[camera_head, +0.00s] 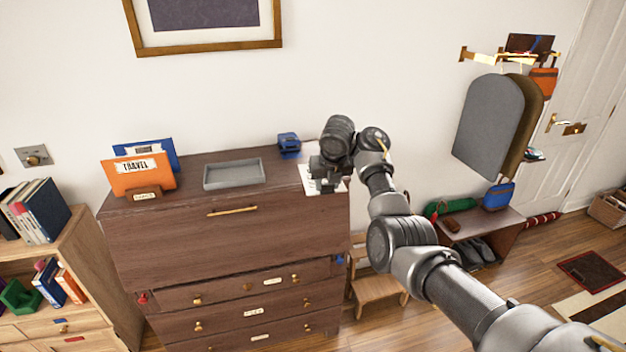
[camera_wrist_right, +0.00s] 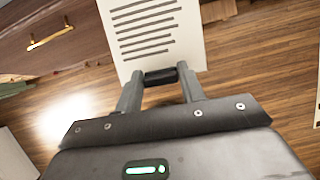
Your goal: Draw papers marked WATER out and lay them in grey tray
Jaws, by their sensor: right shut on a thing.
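My right gripper (camera_head: 325,180) is above the right end of the dark wooden chest. It is shut on a white paper with dark printed lines (camera_wrist_right: 150,35), held by its edge. The paper (camera_head: 309,184) shows partly behind the gripper in the head view; no WATER mark can be read on it. The grey tray (camera_head: 215,185) lies on the chest top to the left of the gripper and looks empty. An orange folder marked TRAVEL (camera_head: 135,177) and a blue folder (camera_head: 165,149) stand upright in a holder (camera_head: 144,194) at the chest's left. My left gripper is out of view.
A small blue object (camera_head: 289,141) sits at the back of the chest top, near my right gripper. The chest top (camera_head: 205,215) is clear around the tray. A bookshelf (camera_head: 105,265) stands at left, and a wooden step stool (camera_head: 378,290) at the chest's right.

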